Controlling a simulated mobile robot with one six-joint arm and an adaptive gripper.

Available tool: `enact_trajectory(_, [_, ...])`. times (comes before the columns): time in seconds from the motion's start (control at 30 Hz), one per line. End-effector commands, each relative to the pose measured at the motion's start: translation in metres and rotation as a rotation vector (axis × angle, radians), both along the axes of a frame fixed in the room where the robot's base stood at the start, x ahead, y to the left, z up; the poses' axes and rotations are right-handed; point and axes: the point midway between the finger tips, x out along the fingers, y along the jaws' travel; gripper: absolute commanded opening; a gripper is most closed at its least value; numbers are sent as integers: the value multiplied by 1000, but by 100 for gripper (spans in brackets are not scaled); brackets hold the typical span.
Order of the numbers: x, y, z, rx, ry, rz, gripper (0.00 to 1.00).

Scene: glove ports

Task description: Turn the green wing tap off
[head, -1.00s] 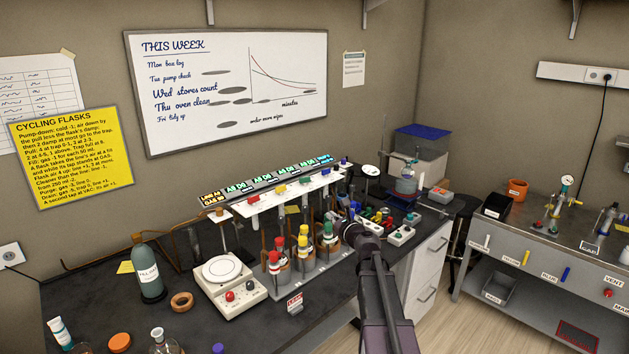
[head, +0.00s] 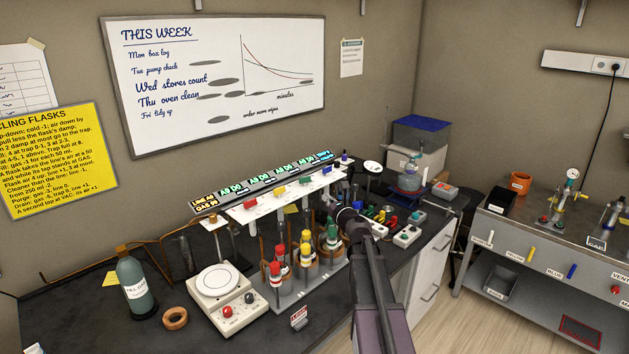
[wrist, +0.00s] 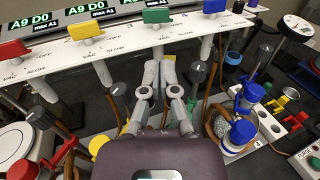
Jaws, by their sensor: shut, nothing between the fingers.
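The green wing tap (wrist: 158,13) sits on the white rail in the wrist view, between the yellow tap (wrist: 85,29) and the blue tap (wrist: 215,5). Its wing lies crosswise in the picture, roughly along the rail. In the head view the green tap (head: 305,181) is small, and its exact angle is hard to read. My gripper (wrist: 159,72) is shut and empty, below and in front of the green tap, apart from it. In the head view my gripper (head: 331,200) is just right of and below the tap.
The white rail (wrist: 110,48) also bears a red tap (wrist: 14,50). Lit displays (wrist: 98,14) stand behind it. Below are flasks with coloured tops (head: 305,250) in a rack, and brown hoses. A white stirrer (head: 222,300) stands left. The whiteboard wall is behind.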

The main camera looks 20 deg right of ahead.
Motion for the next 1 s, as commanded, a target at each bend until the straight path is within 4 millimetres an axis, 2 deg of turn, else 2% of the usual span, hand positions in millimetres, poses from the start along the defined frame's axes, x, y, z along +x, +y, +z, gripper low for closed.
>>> enact_trajectory(0.27, [-4,-13,0,-1,0,-16,0])
enact_trajectory(0.47, [0,-18,0,-1,0,-21,0])
enact_trajectory(0.67, [18,-20,0,-1,0,-22,0])
enact_trajectory(1.0, [68,-21,0,-1,0,-23,0])
